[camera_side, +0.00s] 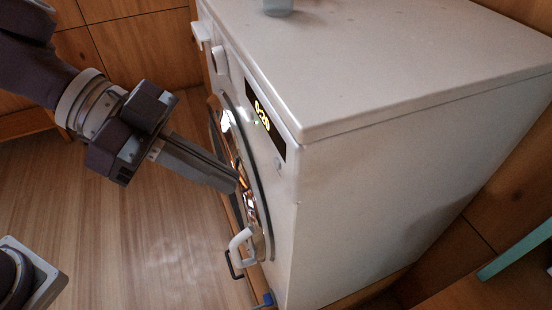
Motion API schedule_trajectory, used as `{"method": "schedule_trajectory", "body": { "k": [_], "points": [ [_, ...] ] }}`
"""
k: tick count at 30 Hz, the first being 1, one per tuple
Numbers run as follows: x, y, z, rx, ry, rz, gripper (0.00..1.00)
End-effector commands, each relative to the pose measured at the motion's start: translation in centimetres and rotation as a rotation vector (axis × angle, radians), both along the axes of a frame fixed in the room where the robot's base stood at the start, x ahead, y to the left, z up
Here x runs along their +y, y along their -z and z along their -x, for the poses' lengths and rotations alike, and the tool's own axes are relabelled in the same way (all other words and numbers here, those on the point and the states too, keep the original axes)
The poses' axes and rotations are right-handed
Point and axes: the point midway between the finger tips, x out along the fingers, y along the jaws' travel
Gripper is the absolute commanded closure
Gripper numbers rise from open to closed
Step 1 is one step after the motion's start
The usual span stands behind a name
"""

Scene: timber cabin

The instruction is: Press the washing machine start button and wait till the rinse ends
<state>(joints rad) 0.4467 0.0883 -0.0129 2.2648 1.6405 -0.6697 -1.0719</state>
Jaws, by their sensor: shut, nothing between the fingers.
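The white washing machine (375,190) stands with its front facing left. Its dark display (265,120) is lit with yellow digits that look like 0:20, with a small green light beside them. A small round button (278,164) sits on the front panel near the display's lower end; I cannot tell for sure that it is the start button. My gripper (238,184) is shut and empty. Its fingertips are in front of the round door (262,215), to the lower left of that button and apart from it. Touch with the door cannot be told.
A white door handle (240,243) sticks out below my fingertips. A knob (221,60) and a drawer front (201,34) are at the panel's far end. A grey object (278,6) stands on the machine's top. The wooden floor (120,235) in front is mostly clear.

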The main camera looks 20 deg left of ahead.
Motion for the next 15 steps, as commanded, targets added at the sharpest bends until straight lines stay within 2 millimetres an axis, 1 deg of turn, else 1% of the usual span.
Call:
{"method": "schedule_trajectory", "body": {
  "k": [1, 6, 10, 15],
  "points": [
    [-0.5, 0.1, -0.4, 0.001, 0.002, 0.000, 1.00],
    [-1.7, 0.0, -1.7, 0.000, 0.000, -0.001, 1.00],
    [-2.2, 0.0, -2.2, 0.000, 0.000, 0.000, 1.00],
    [-2.3, 0.0, -2.3, 0.000, 0.000, 0.000, 1.00]
  ]
}}
